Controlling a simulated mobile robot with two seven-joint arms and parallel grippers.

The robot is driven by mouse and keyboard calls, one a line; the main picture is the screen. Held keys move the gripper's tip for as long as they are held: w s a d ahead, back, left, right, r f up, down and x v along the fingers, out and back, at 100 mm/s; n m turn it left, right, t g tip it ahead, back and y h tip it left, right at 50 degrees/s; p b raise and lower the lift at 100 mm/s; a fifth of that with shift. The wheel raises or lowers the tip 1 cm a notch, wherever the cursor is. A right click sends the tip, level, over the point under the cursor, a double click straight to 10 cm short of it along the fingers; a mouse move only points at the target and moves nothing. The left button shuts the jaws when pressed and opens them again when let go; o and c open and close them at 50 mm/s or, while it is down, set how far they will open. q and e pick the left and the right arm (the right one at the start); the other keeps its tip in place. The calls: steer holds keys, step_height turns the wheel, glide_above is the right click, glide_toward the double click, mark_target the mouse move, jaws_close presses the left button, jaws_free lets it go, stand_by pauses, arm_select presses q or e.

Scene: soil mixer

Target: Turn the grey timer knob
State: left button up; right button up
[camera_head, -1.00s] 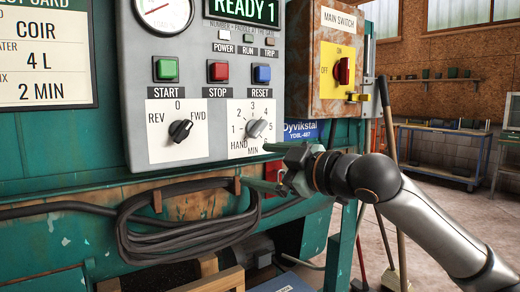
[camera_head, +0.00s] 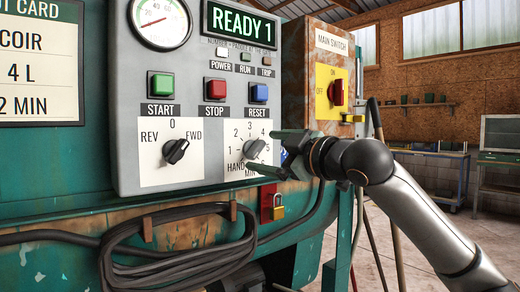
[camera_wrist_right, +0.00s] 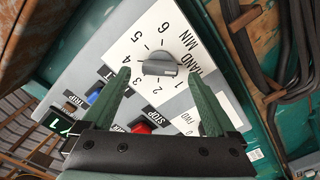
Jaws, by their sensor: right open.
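The grey timer knob (camera_head: 255,148) sits on a white dial plate marked with minutes and HAND, at the lower right of the grey control panel (camera_head: 128,100). In the right wrist view the knob (camera_wrist_right: 160,68) lies between and just beyond the fingertips, with no finger seen touching it. My right gripper (camera_head: 262,152) is open in front of the dial, one green finger above the knob and one below. It also shows in the right wrist view (camera_wrist_right: 161,82). My left gripper is not in view.
A black REV/FWD knob (camera_head: 175,151) is left of the dial. START (camera_head: 161,86), STOP (camera_head: 216,88) and RESET (camera_head: 259,93) buttons sit above. The main switch box (camera_head: 318,75) stands to the right. A coiled black cable (camera_head: 180,262) and a padlock (camera_head: 278,212) are below.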

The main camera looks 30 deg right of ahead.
mark_target(255, 150)
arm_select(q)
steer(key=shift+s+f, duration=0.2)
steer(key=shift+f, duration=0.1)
arm_select(e)
steer(key=shift+w+a, duration=0.1)
steer(key=shift+w, duration=1.35)
steer(key=shift+c, duration=0.3)
steer(key=c, duration=1.3)
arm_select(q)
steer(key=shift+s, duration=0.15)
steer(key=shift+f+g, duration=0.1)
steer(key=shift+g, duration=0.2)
